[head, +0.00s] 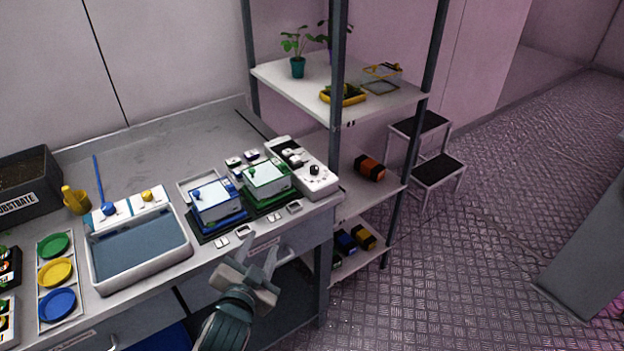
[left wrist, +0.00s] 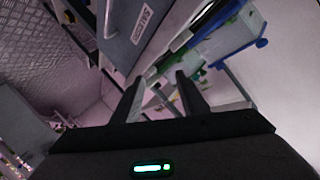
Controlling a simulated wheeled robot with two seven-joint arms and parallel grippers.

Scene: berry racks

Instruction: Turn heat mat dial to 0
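A white control box (head: 303,170) lies at the right end of the bench in the head view. My right gripper is not in view.
A water tray (head: 140,275) and coloured dishes (head: 55,272) lie further left. A shelf rack (head: 336,110) with a post stands close behind and right.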

